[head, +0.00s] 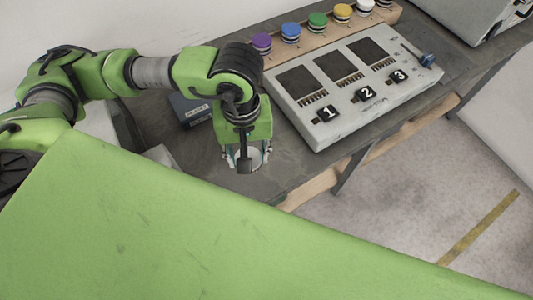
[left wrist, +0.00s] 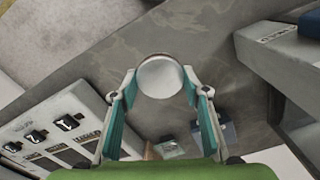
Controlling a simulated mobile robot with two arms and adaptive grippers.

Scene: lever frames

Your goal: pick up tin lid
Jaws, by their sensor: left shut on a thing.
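The tin lid (left wrist: 161,77) is a round, pale metal disc. In the left wrist view it sits between the fingertips of my left gripper (left wrist: 159,84), one finger against each side. In the head view my left gripper (head: 246,164) points down over the front edge area of the bench, and part of the lid (head: 256,157) shows pale between its fingers. My left gripper is shut on the lid. I cannot tell how far the lid is above the bench top. My right gripper is not in view.
A grey console (head: 350,85) with three dark windows and tags 1, 2, 3 stands right of the gripper. Behind it is a wooden rack (head: 330,33) with several coloured knobs. A dark labelled box (head: 193,110) is left of the gripper. The bench (head: 290,165) is bare near the gripper.

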